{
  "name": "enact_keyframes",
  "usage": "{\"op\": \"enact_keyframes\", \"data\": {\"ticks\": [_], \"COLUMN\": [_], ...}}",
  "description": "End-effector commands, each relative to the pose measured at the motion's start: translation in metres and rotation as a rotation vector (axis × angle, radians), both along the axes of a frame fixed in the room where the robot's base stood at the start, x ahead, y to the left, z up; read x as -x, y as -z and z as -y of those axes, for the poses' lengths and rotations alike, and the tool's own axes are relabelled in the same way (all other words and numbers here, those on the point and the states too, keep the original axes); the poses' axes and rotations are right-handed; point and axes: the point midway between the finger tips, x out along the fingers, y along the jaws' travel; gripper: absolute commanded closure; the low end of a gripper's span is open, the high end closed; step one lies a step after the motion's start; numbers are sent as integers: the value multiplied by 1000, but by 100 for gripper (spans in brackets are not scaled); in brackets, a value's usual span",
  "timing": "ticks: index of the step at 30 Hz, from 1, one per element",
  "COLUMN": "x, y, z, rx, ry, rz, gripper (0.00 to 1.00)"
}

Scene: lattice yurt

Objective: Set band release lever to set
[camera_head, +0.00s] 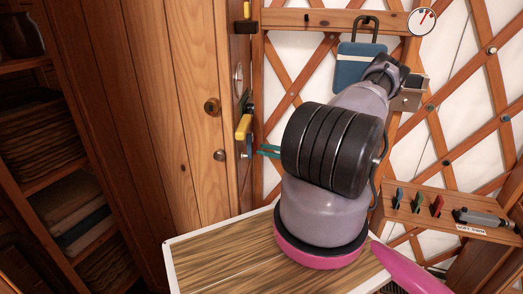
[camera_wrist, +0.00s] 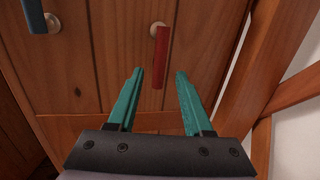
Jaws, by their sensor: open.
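A red lever (camera_wrist: 162,58) on a round metal pivot hangs almost straight down on a wooden front in the wrist view. A blue lever (camera_wrist: 36,17) on a similar pivot hangs at the upper left, partly cut off. No readable label shows which one is the band release lever. My gripper (camera_wrist: 159,73) is open, its teal fingers apart and empty. The red lever's lower end appears between the fingertips; I cannot tell if it is within their reach. In the head view my gripper (camera_head: 264,151) points left at the wooden panel, near a yellow handle (camera_head: 243,127).
A wooden cabinet with knobs (camera_head: 212,105) stands at the left. A pale-edged wooden top (camera_head: 215,252) lies below my arm. A small rack (camera_head: 445,212) with coloured handles and a grey tool is at right. A blue board (camera_head: 350,68) and a gauge (camera_head: 422,21) hang on the lattice.

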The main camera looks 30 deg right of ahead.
Motion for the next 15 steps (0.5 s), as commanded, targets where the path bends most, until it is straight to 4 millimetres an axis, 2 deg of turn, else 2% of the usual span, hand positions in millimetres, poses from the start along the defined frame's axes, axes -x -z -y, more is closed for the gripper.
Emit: {"op": "enact_keyframes", "data": {"ticks": [7,15], "x": [35,59], "y": [3,5], "z": [39,63], "rx": [2,1], "ry": [5,1], "rz": [-1,0], "gripper": [49,49]}}
